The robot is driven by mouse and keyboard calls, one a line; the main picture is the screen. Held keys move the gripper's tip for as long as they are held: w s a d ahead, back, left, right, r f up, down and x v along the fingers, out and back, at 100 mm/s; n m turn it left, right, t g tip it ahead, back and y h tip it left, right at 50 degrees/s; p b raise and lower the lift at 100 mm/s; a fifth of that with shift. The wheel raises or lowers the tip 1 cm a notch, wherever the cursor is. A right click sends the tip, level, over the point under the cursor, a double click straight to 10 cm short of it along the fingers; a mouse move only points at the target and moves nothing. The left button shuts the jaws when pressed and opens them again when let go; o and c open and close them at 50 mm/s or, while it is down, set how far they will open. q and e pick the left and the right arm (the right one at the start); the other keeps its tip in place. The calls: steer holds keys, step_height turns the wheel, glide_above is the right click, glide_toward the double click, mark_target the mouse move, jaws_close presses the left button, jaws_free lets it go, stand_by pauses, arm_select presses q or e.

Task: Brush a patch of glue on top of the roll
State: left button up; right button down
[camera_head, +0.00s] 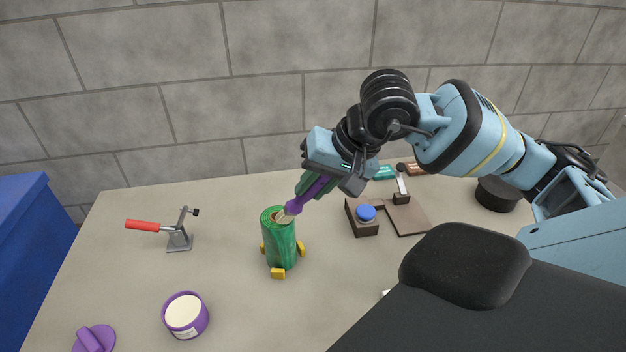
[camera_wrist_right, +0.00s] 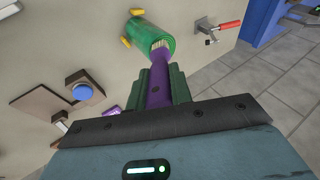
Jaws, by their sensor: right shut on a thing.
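The green roll (camera_head: 280,243) stands upright on the table between small yellow blocks (camera_head: 278,272). It also shows in the right wrist view (camera_wrist_right: 143,28). My right gripper (camera_head: 318,184) is shut on the purple brush (camera_head: 297,204) and holds it tilted above the roll. The brush's pale bristles (camera_wrist_right: 158,48) are at the roll's top, and I cannot tell whether they touch it. A purple tub (camera_head: 186,315) with a cream-coloured top surface stands at the front left, and a purple lid with a handle (camera_head: 92,339) lies beside it. My left gripper is not in view.
A toggle clamp with a red handle (camera_head: 143,225) stands left of the roll. A brown block with a blue button (camera_head: 365,212) and a brown plate (camera_head: 408,219) are to the right. A dark round object (camera_head: 496,194) is at the far right. A wall closes the back.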

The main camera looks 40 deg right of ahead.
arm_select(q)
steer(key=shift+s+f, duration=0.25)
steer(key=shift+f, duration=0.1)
arm_select(e)
steer(key=shift+w+d, duration=0.35)
steer(key=shift+w, duration=0.2)
steer(key=shift+w+d, duration=0.3)
steer(key=shift+w, duration=0.2)
steer(key=shift+s+a+b, duration=0.2)
steer(key=shift+s+a, duration=0.15)
steer(key=shift+s, duration=0.2)
steer(key=shift+s+a+b, duration=0.15)
steer(key=shift+s+a, duration=0.15)
steer(key=shift+s, duration=0.2)
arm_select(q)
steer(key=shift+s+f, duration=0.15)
arm_select(e)
steer(key=shift+w+d, duration=0.1)
steer(key=shift+w, duration=0.05)
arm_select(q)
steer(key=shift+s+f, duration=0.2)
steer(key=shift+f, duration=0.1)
arm_select(e)
steer(key=shift+w+d+f, duration=0.15)
steer(key=shift+w+d, duration=0.4)
steer(key=shift+w, duration=0.35)
steer(key=shift+s, duration=0.1)
